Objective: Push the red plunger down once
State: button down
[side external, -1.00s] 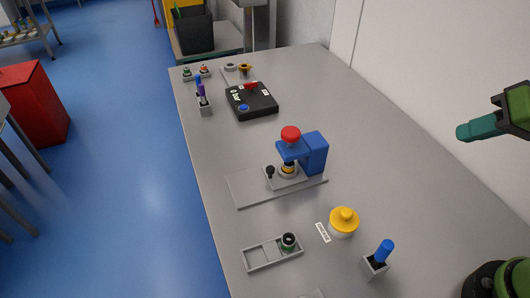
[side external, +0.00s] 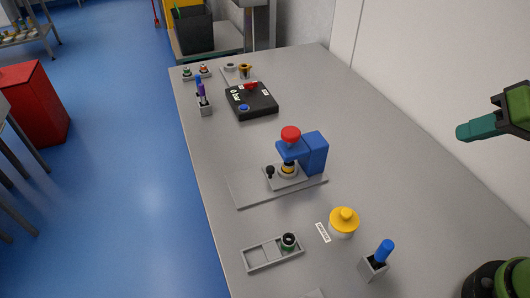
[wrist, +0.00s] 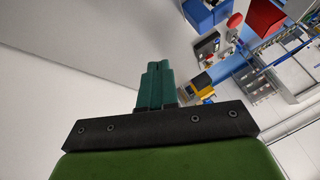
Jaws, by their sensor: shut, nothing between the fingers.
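The red plunger (side external: 291,133) is a round red knob on top of a blue press (side external: 314,152), which stands on a grey base plate (side external: 245,190) in the middle of the table. A small ringed piece sits under the press head. My gripper (side external: 462,132) is at the right of the side external view, well apart from the press and above the table. Its teal fingers are together and hold nothing; they also show shut in the wrist view (wrist: 155,68).
A yellow-lidded tub (side external: 343,221), a blue pen-like item in a grey holder (side external: 373,268) and a grey tray (side external: 262,255) stand in front of the press. A black box (side external: 252,101) with a red part lies behind it. The table right of the press is clear.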

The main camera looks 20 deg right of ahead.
notch_tip(320, 180, up, 4)
jog(key=r+n+g+h, duration=0.1)
jog(key=n+g+h, duration=0.1)
jog(key=n+g, duration=0.2)
send_over(291, 130)
jog(key=s, duration=0.4)
jog(key=shift+w+f, duration=0.1)
jog(key=shift+f, duration=0.15)
jog(key=x, duration=1.2)
jog(key=shift+s+d+f, duration=0.1)
jog(key=shift+s+f, duration=0.15)
jog(key=shift+f, duration=0.85)
